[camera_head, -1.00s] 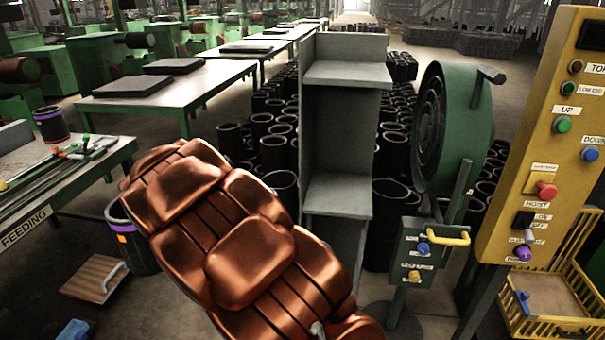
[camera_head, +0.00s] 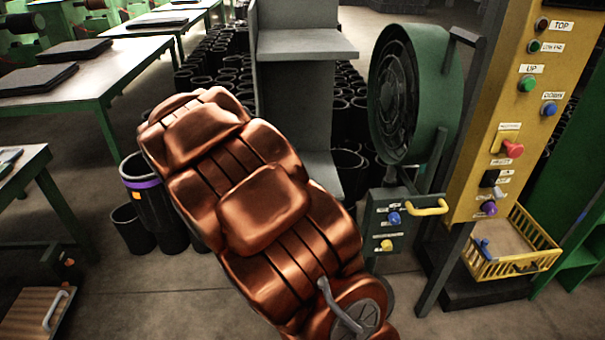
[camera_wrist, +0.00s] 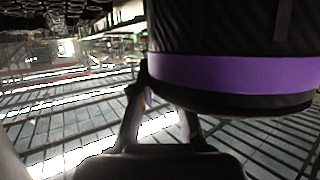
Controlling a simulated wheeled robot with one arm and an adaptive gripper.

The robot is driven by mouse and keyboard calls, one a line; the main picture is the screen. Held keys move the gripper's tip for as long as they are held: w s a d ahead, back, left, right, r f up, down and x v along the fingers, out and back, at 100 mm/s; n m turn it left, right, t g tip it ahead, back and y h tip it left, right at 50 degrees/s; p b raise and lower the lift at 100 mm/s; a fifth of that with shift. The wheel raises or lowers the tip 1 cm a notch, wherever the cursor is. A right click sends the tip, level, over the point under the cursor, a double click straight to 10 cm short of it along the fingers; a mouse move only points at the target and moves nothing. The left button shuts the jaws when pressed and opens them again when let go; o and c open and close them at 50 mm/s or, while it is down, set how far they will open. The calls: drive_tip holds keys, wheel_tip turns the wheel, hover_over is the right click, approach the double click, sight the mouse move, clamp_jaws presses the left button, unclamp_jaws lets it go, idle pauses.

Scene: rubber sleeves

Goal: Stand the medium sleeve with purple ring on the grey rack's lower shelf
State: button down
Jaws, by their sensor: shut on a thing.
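The sleeve with the purple ring (camera_head: 148,184) is a black, open-topped cylinder left of my copper-coloured arm in the head view. It looks upright and bears a small orange patch. In the wrist view the sleeve (camera_wrist: 235,75) fills the upper right, at the gripper's fingers. My gripper (camera_wrist: 163,108) is shut on it; the arm hides the gripper in the head view. The grey rack (camera_head: 288,95) stands right of the sleeve, behind my arm. Its lower shelf (camera_head: 322,177) looks empty where visible, and my arm covers part of it. The upper shelf (camera_head: 305,43) is also bare.
Several black sleeves (camera_head: 210,75) crowd the floor behind the rack. A green fan (camera_head: 425,90), a control box (camera_head: 395,225) and a yellow hoist panel (camera_head: 520,120) stand to its right. Green-legged tables (camera_head: 100,80) are at left. Floor at front left is fairly clear.

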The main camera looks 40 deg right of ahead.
drive_tip(key=s+d+r+m+h, duration=0.1)
drive_tip(key=s+d+r, duration=0.15)
drive_tip(key=d, duration=0.45)
drive_tip(key=s+d+r, duration=0.1)
drive_tip(key=s+d, duration=0.3)
drive_tip(key=d, duration=0.3)
drive_tip(key=s+d+r+m+h, duration=0.1)
drive_tip(key=s+d, duration=0.3)
drive_tip(key=d, duration=0.3)
drive_tip(key=s+d+r+h, duration=0.1)
drive_tip(key=s+d+r, duration=0.1)
drive_tip(key=s+d, duration=0.5)
drive_tip(key=s+d+r, duration=0.1)
drive_tip(key=s+d, duration=0.3)
drive_tip(key=s, duration=0.7)
drive_tip(key=w+d+p, duration=0.4)
drive_tip(key=w+d, duration=0.8)
drive_tip(key=w, duration=0.3)
wheel_tip(320, 180, down, 7)
drive_tip(key=b, duration=0.2)
drive_tip(key=shift+w+m+g+h, duration=0.2)
drive_tip(key=shift+m+g+h, duration=0.1)
drive_tip(key=shift+m+g, duration=0.1)
drive_tip(key=c, duration=1.2)
unclamp_jaws()
